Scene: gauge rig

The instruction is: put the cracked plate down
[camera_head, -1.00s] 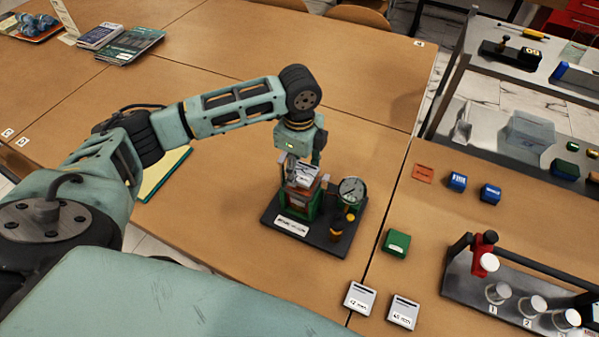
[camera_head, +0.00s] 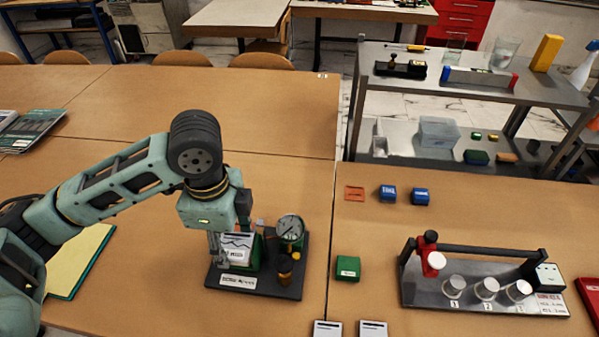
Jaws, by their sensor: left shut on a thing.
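The cracked plate (camera_head: 236,246) is a pale grey plate with a dark jagged line across its face and a small printed label. My left gripper (camera_head: 221,238) points down and is shut on it, at the gauge rig. The rig has a dark base (camera_head: 265,287) with a white label, a green block (camera_head: 257,254) and a round dial gauge (camera_head: 290,228) on the right. The plate is in front of the green block in this view; I cannot tell whether it touches the rig. My right gripper is out of view.
A green box (camera_head: 348,268) and two grey plates (camera_head: 327,329) (camera_head: 373,329) lie right of the rig. Two blue boxes (camera_head: 388,194) (camera_head: 420,197) sit farther back. A rack with several round weights (camera_head: 454,287) stands at right. The table behind the rig is clear.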

